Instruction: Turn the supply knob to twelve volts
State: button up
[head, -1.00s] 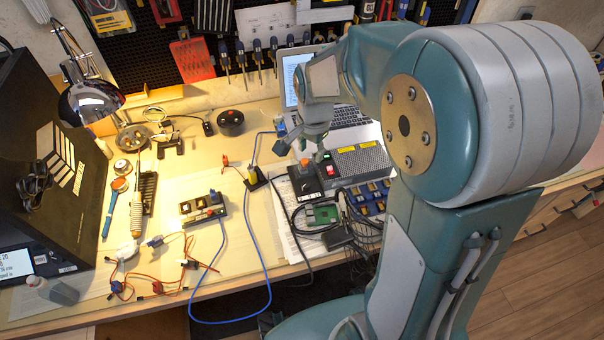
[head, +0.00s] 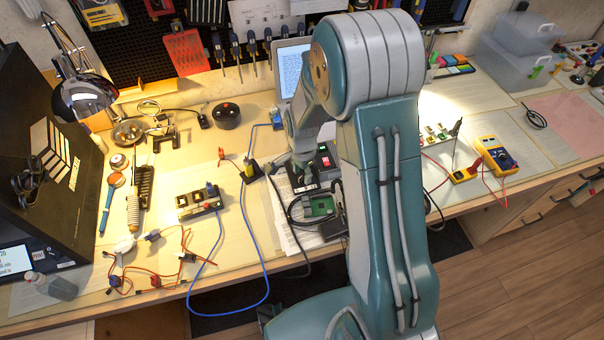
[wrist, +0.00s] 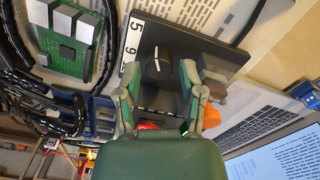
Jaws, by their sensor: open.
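The supply knob (wrist: 155,62) is round and black with a white pointer line, on a dark panel in the wrist view. Beside it runs a white strip (wrist: 133,48) with a 5 and a 9 readable; its lower end is partly hidden by a finger. The pointer line runs nearly up and down in the picture. My gripper (wrist: 162,80) is open, with one finger on either side of the knob; I cannot tell whether they touch it. In the head view my gripper (head: 304,174) is down at the supply panel and hides the knob.
An orange button (wrist: 210,117) and a red part (wrist: 148,126) lie close to my fingers. A green circuit board (head: 318,207) with black cables lies in front. The laptop (head: 290,70) stands behind. A blue cable (head: 250,225) loops over the bench edge to the left.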

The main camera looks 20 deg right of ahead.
jog(key=shift+f, duration=0.5)
grip_shut()
